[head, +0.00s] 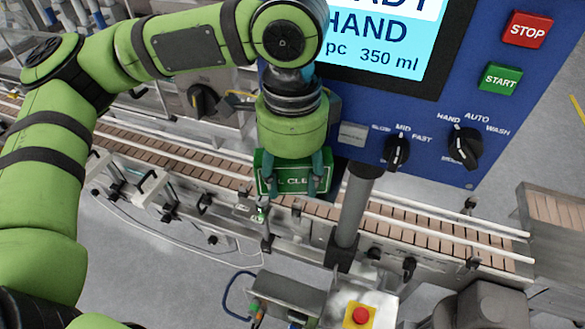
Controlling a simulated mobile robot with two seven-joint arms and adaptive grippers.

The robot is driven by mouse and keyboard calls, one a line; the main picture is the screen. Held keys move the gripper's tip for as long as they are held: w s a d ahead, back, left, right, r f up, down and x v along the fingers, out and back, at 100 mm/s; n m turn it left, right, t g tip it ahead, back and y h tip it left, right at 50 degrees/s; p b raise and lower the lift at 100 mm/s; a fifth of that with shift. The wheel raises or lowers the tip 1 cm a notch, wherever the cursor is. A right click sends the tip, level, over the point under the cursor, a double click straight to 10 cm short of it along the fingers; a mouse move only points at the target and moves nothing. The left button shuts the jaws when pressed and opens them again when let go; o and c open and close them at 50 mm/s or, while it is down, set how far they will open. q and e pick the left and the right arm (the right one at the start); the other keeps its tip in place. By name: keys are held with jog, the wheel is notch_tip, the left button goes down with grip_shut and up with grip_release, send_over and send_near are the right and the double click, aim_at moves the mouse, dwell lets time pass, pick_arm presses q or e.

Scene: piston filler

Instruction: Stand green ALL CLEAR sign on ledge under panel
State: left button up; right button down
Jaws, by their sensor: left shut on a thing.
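The green sign (290,181) with white letters, partly readable as "L CLE", is in my left gripper (293,174). The gripper points down and its two dark fingers are shut on the sign, covering parts of its face. The sign appears in front of the conveyor, beside the lower left corner of the blue panel (437,166). I cannot make out the ledge under the panel; my gripper and wrist hide part of that area. My right gripper is not in view.
The panel carries a screen (385,40), a red STOP button (527,29), a green START button (499,79) and black knobs (464,146). A grey post (352,210) stands below it. The brown conveyor (400,232) runs behind. A red emergency button (360,315) is at the bottom.

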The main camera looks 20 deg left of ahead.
pick_arm(q)
jog(key=shift+f, duration=0.2)
jog(key=o, duration=0.9)
jog(key=shift+f, duration=0.1)
jog(key=shift+o, duration=1.3)
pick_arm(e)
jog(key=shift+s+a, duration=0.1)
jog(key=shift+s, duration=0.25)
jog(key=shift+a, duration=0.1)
pick_arm(q)
notch_tip(320, 180, up, 12)
jog(key=shift+f+b, duration=0.2)
jog(key=shift+b, duration=0.8)
jog(key=shift+r, duration=0.35)
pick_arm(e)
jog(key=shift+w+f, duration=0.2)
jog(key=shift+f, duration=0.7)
